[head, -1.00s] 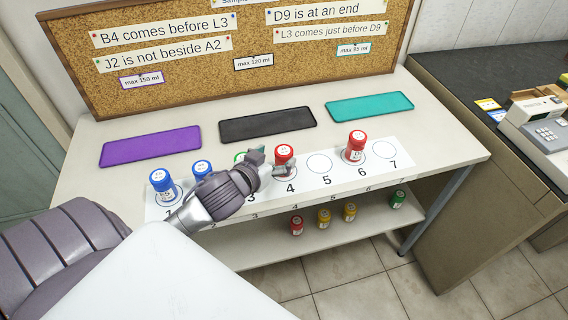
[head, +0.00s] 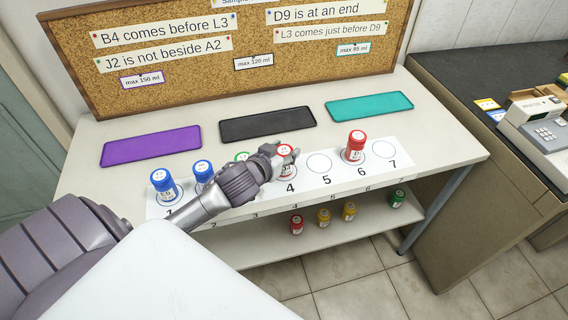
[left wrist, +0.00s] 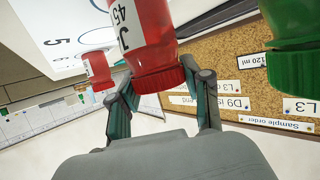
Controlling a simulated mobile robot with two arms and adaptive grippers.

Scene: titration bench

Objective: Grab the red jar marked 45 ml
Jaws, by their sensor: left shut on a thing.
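The red jar (head: 286,151) with a white-topped red cap stands at spot 4 of the numbered strip. In the left wrist view the same red jar (left wrist: 143,30) shows a label with "J" and "45". My left gripper (head: 282,161) is shut on this jar, with a finger on either side of it near the cap. In the left wrist view the gripper's fingers (left wrist: 163,82) flank the red cap. The fingers hide part of the jar in the head view. My right gripper is not in view.
Blue jars (head: 163,185) stand at spots 1 and 2. A green jar (head: 241,157) is partly hidden behind my gripper. Another red jar (head: 355,147) is at spot 6. Purple (head: 150,146), black (head: 267,124) and teal (head: 369,107) mats lie behind, empty. Several jars stand on the lower shelf.

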